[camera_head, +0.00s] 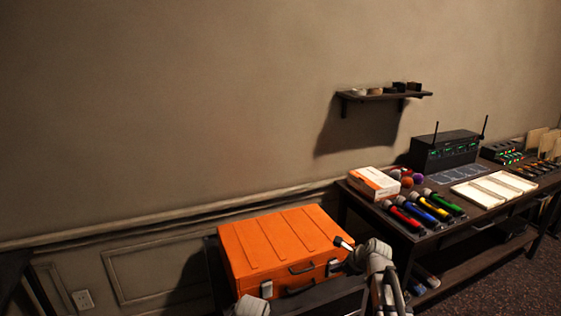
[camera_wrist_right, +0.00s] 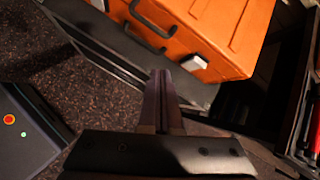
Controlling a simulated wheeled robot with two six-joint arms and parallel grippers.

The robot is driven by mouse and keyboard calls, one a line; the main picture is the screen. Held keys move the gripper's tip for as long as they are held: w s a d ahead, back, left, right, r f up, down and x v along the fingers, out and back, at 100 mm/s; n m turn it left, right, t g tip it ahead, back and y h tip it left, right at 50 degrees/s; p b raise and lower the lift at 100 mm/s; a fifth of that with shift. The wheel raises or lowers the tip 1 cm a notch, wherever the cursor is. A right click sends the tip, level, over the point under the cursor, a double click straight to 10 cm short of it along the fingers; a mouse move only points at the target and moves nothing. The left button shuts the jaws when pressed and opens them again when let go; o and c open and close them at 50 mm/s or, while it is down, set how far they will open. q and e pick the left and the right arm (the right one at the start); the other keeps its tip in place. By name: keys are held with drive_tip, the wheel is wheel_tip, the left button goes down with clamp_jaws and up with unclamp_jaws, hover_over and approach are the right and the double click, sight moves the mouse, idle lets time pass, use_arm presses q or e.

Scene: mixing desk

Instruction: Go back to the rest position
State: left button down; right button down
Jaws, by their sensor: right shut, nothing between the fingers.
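My right gripper (camera_wrist_right: 163,75) has its two dark fingers pressed together with nothing between them. In the wrist view its tips point toward the front edge of the dark stand under the orange case (camera_wrist_right: 220,30), and they look apart from the case. In the head view my right arm (camera_head: 372,258) comes up from the bottom edge, in front of the case's right end. The orange case (camera_head: 275,242) is closed, with handles and latches on its front. A grey rounded part of my body shows at the bottom edge, left of the arm. My left gripper is not in view.
A dark desk to the right holds a white-orange box (camera_head: 374,183), several coloured microphones (camera_head: 425,208), a black receiver with antennas (camera_head: 444,150) and white trays (camera_head: 494,188). A wall shelf (camera_head: 385,95) hangs above. Speckled carpet (camera_wrist_right: 100,75) lies before the stand.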

drive_tip(key=s+a+n+g+h+p, duration=0.1)
drive_tip(key=s+a+n+g, duration=0.1)
drive_tip(key=s+a+n, duration=0.3)
drive_tip(key=s+a+n+g+h+p, duration=0.2)
drive_tip(key=s+a+n, duration=0.3)
drive_tip(key=s+n, duration=0.9)
drive_tip(key=s+a+n+g+h+p, duration=0.2)
drive_tip(key=s+a+n, duration=0.3)
drive_tip(key=s+n, duration=0.5)
drive_tip(key=shift+s+a+r+n+g, duration=0.2)
drive_tip(key=shift+a+r+n+g, duration=0.15)
drive_tip(key=shift+g, duration=0.25)
